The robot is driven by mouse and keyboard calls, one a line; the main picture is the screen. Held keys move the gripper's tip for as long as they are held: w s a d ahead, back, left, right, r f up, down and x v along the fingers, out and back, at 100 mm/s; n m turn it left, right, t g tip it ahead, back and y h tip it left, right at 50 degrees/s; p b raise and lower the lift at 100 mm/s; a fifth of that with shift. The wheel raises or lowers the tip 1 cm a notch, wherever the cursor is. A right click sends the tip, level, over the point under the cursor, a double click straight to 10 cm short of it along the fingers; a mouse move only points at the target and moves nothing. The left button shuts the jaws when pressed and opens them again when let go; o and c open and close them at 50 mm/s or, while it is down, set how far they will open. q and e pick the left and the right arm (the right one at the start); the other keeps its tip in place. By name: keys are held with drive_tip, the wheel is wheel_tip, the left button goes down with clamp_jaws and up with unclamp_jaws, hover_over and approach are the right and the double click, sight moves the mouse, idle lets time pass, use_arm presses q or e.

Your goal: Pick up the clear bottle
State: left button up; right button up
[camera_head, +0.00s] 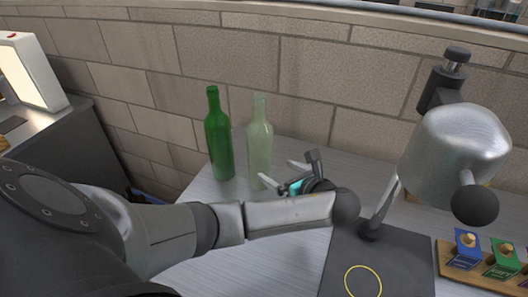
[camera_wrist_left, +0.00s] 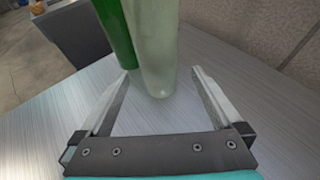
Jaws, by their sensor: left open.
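The clear bottle (camera_head: 259,143) is pale, faintly green and see-through, and stands upright on the metal table. My left gripper (camera_head: 276,172) is at its lower right, with the fingers pointing toward it. In the left wrist view, the clear bottle (camera_wrist_left: 156,50) stands ahead, and its base is near the gap between the open fingertips of my left gripper (camera_wrist_left: 162,78). Nothing is held. A green bottle (camera_head: 218,138) stands upright just left of the clear one; it also shows in the wrist view (camera_wrist_left: 114,30). My right gripper does not show.
A stone block wall (camera_head: 330,75) rises behind the table (camera_head: 225,235). A metal machine with a lever (camera_head: 455,150) stands at the right on a dark base plate (camera_head: 345,270). A wooden tray (camera_head: 447,255) holds small blue and green boxes. The table's front left is clear.

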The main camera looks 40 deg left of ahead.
sight(268, 166)
use_arm(q)
drive_tip(key=b+x, duration=0.1)
drive_tip(key=x, duration=0.5)
drive_tip(key=shift+a+f, duration=0.25)
drive_tip(key=shift+a, duration=0.05)
drive_tip(key=shift+w+a+f, duration=0.1)
drive_tip(key=shift+w+a, duration=0.05)
drive_tip(key=shift+a, duration=0.3)
drive_tip(key=b+x, duration=0.1)
drive_tip(key=x, duration=0.4)
drive_tip(key=shift+b, duration=0.35)
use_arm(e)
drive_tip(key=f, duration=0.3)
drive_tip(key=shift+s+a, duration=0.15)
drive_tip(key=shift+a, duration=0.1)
use_arm(q)
drive_tip(key=shift+c, duration=0.2)
clamp_jaws()
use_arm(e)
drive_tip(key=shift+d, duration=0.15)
use_arm(q)
wheel_tip(268, 166, up, 20)
drive_tip(key=p, duration=0.5)
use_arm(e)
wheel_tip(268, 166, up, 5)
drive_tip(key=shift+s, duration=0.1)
